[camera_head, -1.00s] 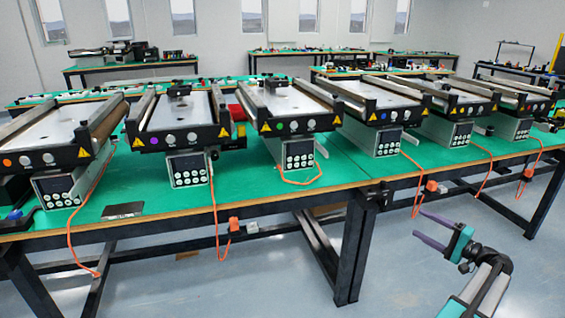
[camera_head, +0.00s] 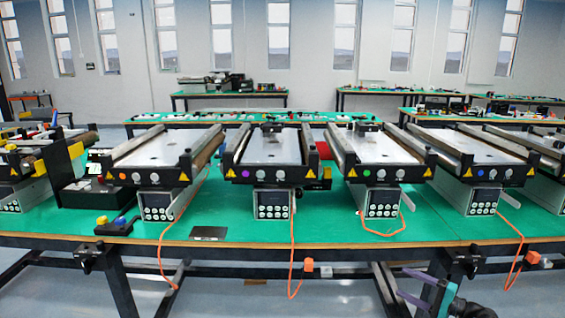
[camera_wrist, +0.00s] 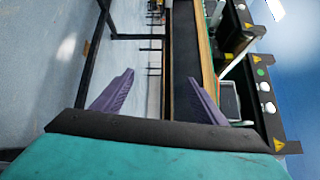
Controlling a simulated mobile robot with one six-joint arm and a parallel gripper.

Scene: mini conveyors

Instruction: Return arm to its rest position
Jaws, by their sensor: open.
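My gripper (camera_head: 410,284) shows at the lower right of the head view, in front of the table's front edge and below the tabletop. Its two purple fingers are apart, with nothing between them. In the wrist view my gripper (camera_wrist: 155,98) is also open and empty, its fingers spread on either side of the table edge seen beyond. Most of my arm is outside the head view.
A green-topped table (camera_head: 350,232) carries several mini conveyors, one with a purple button (camera_head: 270,160). Orange cables (camera_head: 293,262) hang over its front edge. Dark table legs (camera_head: 390,292) stand near my gripper. More tables (camera_head: 230,95) stand behind.

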